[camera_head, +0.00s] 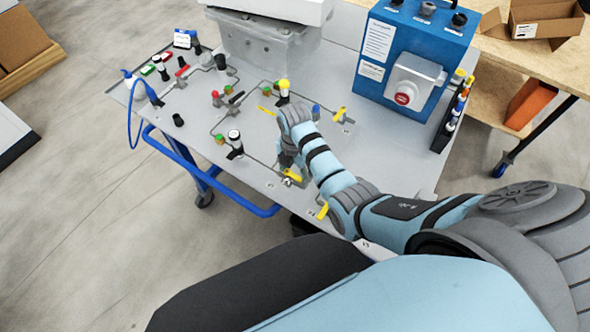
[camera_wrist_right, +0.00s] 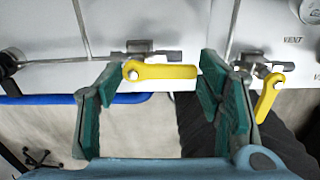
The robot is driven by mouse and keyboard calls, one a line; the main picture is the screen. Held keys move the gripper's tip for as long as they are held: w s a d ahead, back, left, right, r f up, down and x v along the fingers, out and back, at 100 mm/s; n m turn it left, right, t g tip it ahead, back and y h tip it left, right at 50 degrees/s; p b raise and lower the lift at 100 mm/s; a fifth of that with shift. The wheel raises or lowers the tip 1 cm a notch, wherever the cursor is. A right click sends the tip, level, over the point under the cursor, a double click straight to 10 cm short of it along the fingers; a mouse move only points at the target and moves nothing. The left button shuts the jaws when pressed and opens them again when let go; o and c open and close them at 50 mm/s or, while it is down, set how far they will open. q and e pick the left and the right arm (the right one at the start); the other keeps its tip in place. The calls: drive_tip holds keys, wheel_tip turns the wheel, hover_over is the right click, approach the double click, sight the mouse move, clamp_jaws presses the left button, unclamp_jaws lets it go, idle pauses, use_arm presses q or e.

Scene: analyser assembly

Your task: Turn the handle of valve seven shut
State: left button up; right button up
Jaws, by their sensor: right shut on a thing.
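A yellow valve handle (camera_wrist_right: 165,72) lies across the space between the fingers of my right gripper (camera_wrist_right: 158,88) in the right wrist view. Its pivot end is near the left finger and its free tip is at the right finger. It sits on a metal valve body at the panel edge. In the head view this handle (camera_head: 293,176) shows beside my right gripper (camera_head: 286,160), which my wrist partly hides. I cannot read a number that marks it as valve seven. My left gripper is not in view.
Another yellow handle (camera_wrist_right: 268,97) stands close on the right, by a "VENT" label. The bench (camera_head: 385,150) carries thin pipes, several more valves and a blue box (camera_head: 415,50). A blue rail (camera_head: 225,198) runs along its front.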

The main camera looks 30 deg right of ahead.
drive_tip(key=shift+a, duration=0.1)
drive_tip(key=m, duration=0.2)
drive_tip(key=a+m, duration=0.1)
drive_tip(key=m, duration=0.1)
drive_tip(key=shift+s+r+m, duration=0.1)
drive_tip(key=shift+s+m, duration=0.05)
drive_tip(key=shift+m, duration=0.25)
drive_tip(key=m, duration=0.2)
drive_tip(key=a+m, duration=0.1)
drive_tip(key=m, duration=0.1)
drive_tip(key=shift+m, duration=0.3)
drive_tip(key=m, duration=0.4)
drive_tip(key=shift+w+a+r, duration=0.1)
drive_tip(key=shift+w+a, duration=0.25)
drive_tip(key=shift+a, duration=0.05)
drive_tip(key=shift+w+a+m, duration=0.15)
drive_tip(key=shift+w+m, duration=0.05)
drive_tip(key=shift+m, duration=0.85)
drive_tip(key=shift+w+a+m, duration=0.1)
drive_tip(key=shift+w+m, duration=0.1)
drive_tip(key=shift+m, duration=0.85)
drive_tip(key=shift+r, duration=0.1)
drive_tip(key=o, duration=0.9)
drive_tip(key=shift+o, duration=1.2)
drive_tip(key=shift+a, duration=0.1)
